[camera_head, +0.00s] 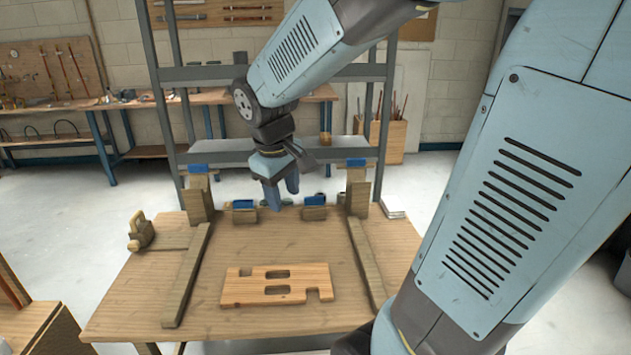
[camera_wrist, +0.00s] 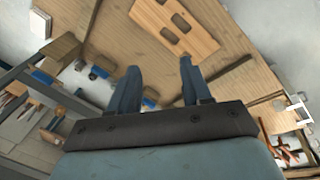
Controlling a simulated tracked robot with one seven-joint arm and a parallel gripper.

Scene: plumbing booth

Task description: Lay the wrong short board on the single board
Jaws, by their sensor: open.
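A flat light-wood board (camera_head: 277,285) with two slots and notched edges lies on the workbench, between two long rails. It also shows at the top of the wrist view (camera_wrist: 174,27). It is the only loose flat board I can make out on the bench; I cannot tell whether it is the short board or the single board. My gripper (camera_head: 280,192) hangs above the back of the bench, pointing down, behind that board and apart from it. In the wrist view its two blue-grey fingers (camera_wrist: 158,72) are spread with nothing between them.
A left rail (camera_head: 187,275) and a right rail (camera_head: 367,265) flank the board. Upright blue-topped blocks (camera_head: 197,197) and low blue-topped blocks (camera_head: 314,210) stand along the back edge near my gripper. A wooden tool (camera_head: 140,232) sits at left. The bench front is clear.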

